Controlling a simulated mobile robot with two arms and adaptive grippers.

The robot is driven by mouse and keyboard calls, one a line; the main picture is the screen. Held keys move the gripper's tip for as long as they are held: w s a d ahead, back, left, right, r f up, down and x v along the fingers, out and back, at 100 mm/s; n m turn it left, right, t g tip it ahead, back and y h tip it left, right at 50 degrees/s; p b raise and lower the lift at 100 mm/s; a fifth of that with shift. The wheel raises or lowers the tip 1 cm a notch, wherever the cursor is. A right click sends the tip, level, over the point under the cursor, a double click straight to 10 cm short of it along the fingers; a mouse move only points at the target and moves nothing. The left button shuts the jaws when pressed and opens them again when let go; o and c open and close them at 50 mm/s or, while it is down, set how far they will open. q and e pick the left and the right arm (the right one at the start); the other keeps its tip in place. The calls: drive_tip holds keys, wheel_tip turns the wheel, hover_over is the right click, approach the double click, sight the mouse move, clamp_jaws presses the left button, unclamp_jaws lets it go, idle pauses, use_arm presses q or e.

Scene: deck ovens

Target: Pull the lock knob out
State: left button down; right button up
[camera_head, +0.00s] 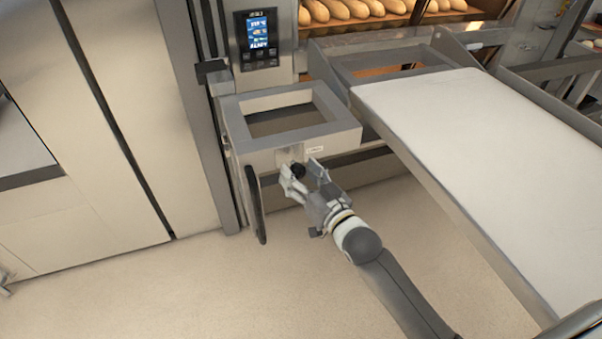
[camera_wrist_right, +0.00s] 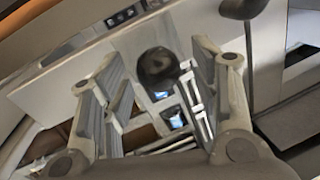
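The lock knob (camera_head: 298,170) is a small round black knob on the front face of the grey metal frame (camera_head: 340,137), below the oven's control panel. My right gripper (camera_head: 302,174) is right in front of it, one finger on either side in the head view. In the right wrist view the dark knob (camera_wrist_right: 158,67) shows between the two open fingers (camera_wrist_right: 157,80), with a visible gap to each. I cannot tell how deep the knob sits between the fingertips. My left gripper is in neither view.
A dark vertical handle (camera_head: 256,205) stands just left of my right gripper. A wide pale loading board (camera_head: 470,145) with a metal edge extends on the right. The control panel (camera_head: 261,40) and bread loaves (camera_head: 345,10) are above. Open floor (camera_head: 200,285) lies below.

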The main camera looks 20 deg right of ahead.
drive_tip(key=v, duration=1.2)
idle(0.6)
drive_tip(key=s+d+f+g+h, duration=0.1)
drive_tip(key=s+f+g, duration=0.1)
drive_tip(key=f, duration=0.9)
drive_tip(key=s+d+f+g+h, duration=0.1)
drive_tip(key=s+d+f+g, duration=0.15)
drive_tip(key=f, duration=0.95)
drive_tip(key=s+f+g+h, duration=0.1)
drive_tip(key=s+f+g, duration=0.15)
drive_tip(key=f, duration=0.85)
drive_tip(key=s+f+n+g, duration=0.1)
drive_tip(key=s+f+g, duration=0.3)
drive_tip(key=s+f, duration=0.7)
drive_tip(key=s+f+n+g+h, duration=0.1)
drive_tip(key=s+f+g, duration=0.4)
drive_tip(key=s+f, duration=0.6)
drive_tip(key=s, duration=0.8)
drive_tip(key=shift+s+f+g, duration=0.25)
drive_tip(key=shift+s+g, duration=0.05)
drive_tip(key=shift+s, duration=0.1)
drive_tip(key=shift+a, duration=0.1)
